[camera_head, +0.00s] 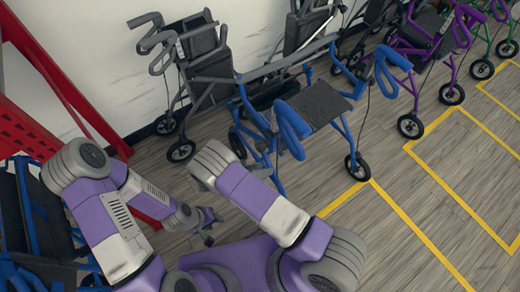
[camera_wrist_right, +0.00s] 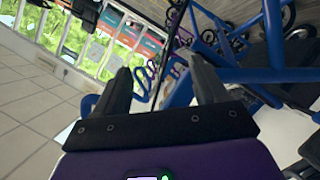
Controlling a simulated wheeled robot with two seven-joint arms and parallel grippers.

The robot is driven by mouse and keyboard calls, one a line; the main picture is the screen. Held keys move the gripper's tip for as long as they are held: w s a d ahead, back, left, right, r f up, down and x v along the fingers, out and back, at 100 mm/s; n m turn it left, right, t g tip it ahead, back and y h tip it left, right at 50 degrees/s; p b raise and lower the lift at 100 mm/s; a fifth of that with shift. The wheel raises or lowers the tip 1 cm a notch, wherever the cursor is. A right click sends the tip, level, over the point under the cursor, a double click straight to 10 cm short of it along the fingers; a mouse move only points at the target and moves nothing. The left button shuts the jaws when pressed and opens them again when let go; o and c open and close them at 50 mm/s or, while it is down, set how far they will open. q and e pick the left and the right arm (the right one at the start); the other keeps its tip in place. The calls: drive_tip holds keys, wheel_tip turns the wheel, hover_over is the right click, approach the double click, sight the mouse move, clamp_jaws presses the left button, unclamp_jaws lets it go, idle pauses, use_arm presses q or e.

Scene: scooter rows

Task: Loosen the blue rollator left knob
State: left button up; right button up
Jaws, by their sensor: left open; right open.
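The blue rollator (camera_head: 277,142) stands right of centre in the head view, with a black seat and blue looped handles. Its left knob is too small to make out. My left gripper (camera_head: 207,226) is low and left of the rollator, open and apart from it. My right gripper (camera_wrist_right: 162,88) is open in the right wrist view. Blue tubes (camera_wrist_right: 280,75) pass behind and to the right of its fingers, and I cannot tell if they touch. Nothing is held between the fingers. In the head view my right arm's elbow hides its gripper.
A grey rollator (camera_head: 205,75) stands by the wall, and a purple rollator (camera_head: 430,45) is at upper right. A red rack (camera_head: 50,75) is at left, above another blue-and-black frame (camera_head: 30,215). Yellow lines (camera_head: 415,235) mark free floor at right.

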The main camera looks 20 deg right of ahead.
sight(257, 148)
drive_tip(key=w+a+r+m+t+h, duration=0.1)
drive_tip(key=w+a+r+t, duration=0.1)
drive_tip(key=w+a+r+m+t+h+b, duration=0.1)
drive_tip(key=w+a+r+t, duration=0.1)
drive_tip(key=r, duration=0.1)
drive_tip(key=shift+w+a+r+m+t+h, duration=0.1)
drive_tip(key=shift+w+a+m+t+h, duration=0.2)
drive_tip(key=shift+t+h, duration=0.1)
drive_tip(key=b+x, duration=0.1)
drive_tip(key=x, duration=0.5)
drive_tip(key=shift+d, duration=0.4)
drive_tip(key=shift+w, duration=0.1)
drive_tip(key=c, duration=1)
